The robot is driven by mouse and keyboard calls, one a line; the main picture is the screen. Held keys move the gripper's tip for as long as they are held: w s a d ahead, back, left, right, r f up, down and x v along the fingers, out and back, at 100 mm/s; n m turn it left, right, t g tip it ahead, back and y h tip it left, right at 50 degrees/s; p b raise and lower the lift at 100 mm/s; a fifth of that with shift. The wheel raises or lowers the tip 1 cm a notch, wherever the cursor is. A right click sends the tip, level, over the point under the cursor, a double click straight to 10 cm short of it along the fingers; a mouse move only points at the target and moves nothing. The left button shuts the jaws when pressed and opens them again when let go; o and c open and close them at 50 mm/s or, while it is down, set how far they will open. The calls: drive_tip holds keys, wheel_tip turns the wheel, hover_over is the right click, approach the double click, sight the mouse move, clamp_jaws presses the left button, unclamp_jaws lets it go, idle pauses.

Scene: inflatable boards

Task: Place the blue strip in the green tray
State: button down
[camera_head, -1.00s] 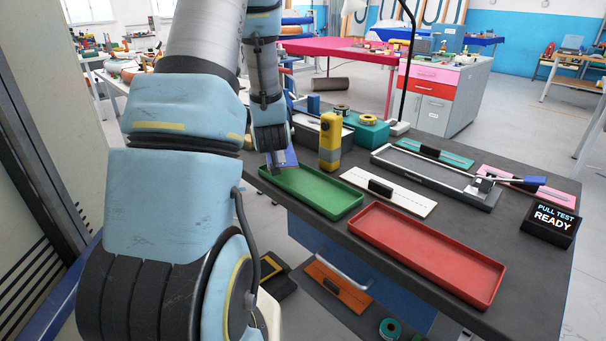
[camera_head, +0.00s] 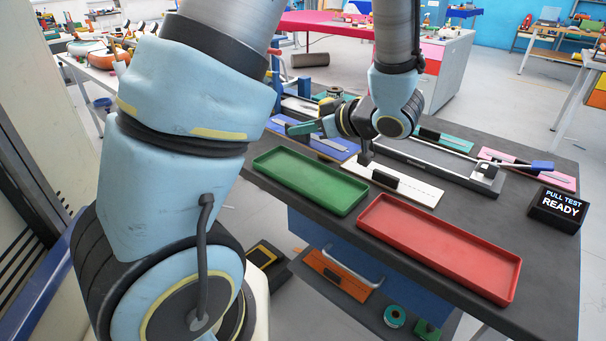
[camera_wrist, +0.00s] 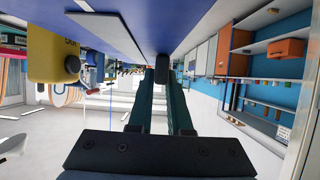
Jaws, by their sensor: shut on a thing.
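The blue strip (camera_head: 338,151) shows behind the green tray in the head view, partly covered by my gripper. In the wrist view the strip's blue face (camera_wrist: 120,35) fills the top. My gripper (camera_head: 291,129) reaches in from the right over the strip. Its teal fingers (camera_wrist: 161,74) are closed around a dark block against the blue face, the strip's handle. Whether the strip is lifted or touching the bench is hard to tell. The green tray (camera_head: 310,181) lies empty on the bench, in front of the strip.
An empty red tray (camera_head: 440,246) lies right of the green one. A white strip with a black handle (camera_head: 420,191) and a grey test frame (camera_head: 440,166) lie behind. A display (camera_head: 556,208) reads PULL TEST READY.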

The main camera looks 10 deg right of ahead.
drive_tip(key=shift+s+f, duration=0.2)
drive_tip(key=shift+s, duration=0.15)
wheel_tip(320, 180, down, 10)
drive_tip(key=shift+r, duration=0.15)
drive_tip(key=shift+f, duration=0.4)
drive_tip(key=shift+f, duration=0.2)
drive_tip(key=c, duration=0.8)
unclamp_jaws()
drive_tip(key=shift+c, duration=0.2)
